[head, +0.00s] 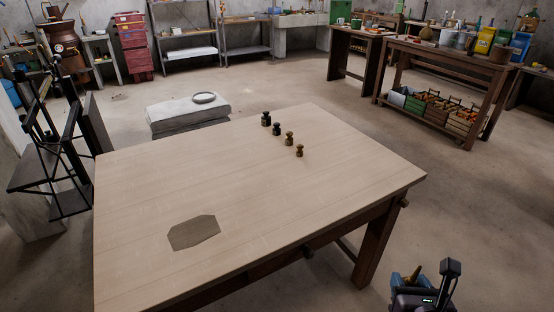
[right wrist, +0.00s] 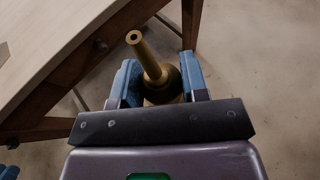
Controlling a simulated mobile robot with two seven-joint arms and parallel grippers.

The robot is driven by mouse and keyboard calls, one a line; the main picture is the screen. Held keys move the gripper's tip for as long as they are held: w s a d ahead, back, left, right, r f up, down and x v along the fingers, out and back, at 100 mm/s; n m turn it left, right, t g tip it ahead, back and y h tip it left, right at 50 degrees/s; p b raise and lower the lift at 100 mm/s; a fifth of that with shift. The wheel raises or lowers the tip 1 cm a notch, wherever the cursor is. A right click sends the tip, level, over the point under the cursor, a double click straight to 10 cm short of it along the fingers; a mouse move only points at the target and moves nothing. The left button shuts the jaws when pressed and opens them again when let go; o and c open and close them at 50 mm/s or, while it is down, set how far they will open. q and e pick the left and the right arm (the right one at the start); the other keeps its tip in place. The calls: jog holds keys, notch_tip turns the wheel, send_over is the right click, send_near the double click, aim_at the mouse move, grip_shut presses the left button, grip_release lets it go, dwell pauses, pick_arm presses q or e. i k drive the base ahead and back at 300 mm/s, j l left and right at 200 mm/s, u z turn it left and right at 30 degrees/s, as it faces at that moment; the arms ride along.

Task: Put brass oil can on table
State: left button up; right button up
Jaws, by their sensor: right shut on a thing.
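The brass oil can (right wrist: 164,86) is between the blue fingers of my right gripper (right wrist: 160,78), which is shut on it. Its spout points up and to the left in the right wrist view, and the fingers and palm hide part of its body. In the head view my right gripper (head: 408,281) is at the bottom right, off the near right side of the wooden table (head: 250,190). Only a small brass tip of the can (head: 416,272) shows there. The can is apart from the tabletop, with floor behind it. My left gripper cannot be made out.
Several small dark and brass weights (head: 289,138) stand near the table's far edge. A flat grey-brown patch (head: 194,233) lies at front left. The rest of the tabletop is clear. A black frame (head: 70,150) stands left of the table. A workbench (head: 440,58) stands behind right.

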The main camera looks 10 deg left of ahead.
aim_at(255, 168)
jog(key=i+u, duration=0.15)
jog(key=u, duration=0.2)
jog(key=i+l+u, duration=0.1)
jog(key=u, duration=0.25)
jog(key=i+l+u, duration=0.15)
jog(key=u, duration=0.2)
jog(key=i+l+u, duration=0.4)
jog(key=u, duration=0.25)
